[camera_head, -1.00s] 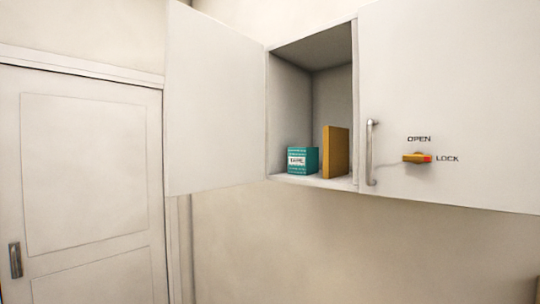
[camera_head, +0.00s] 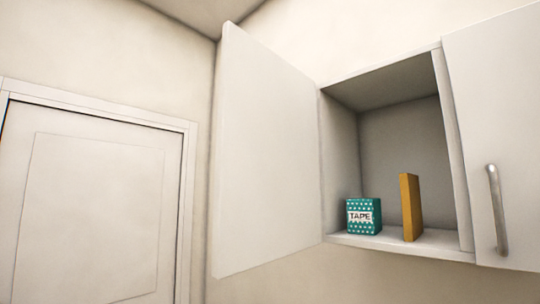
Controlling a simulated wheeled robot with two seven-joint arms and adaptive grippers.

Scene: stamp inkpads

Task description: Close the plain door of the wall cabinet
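The wall cabinet (camera_head: 385,248) hangs on the wall at the right. Its plain door (camera_head: 265,150), white and without a handle or a knob on the face I see, stands wide open on the left side. The open compartment shows a teal box marked TAPE (camera_head: 363,217) and an upright orange-yellow box or book (camera_head: 410,207) on its floor. Neither of my grippers is in view.
The cabinet's other door (camera_head: 500,130), with a metal bar handle (camera_head: 497,210), is shut at the right. A white room door (camera_head: 95,210) in its frame is at the left. The wall below the cabinet is bare.

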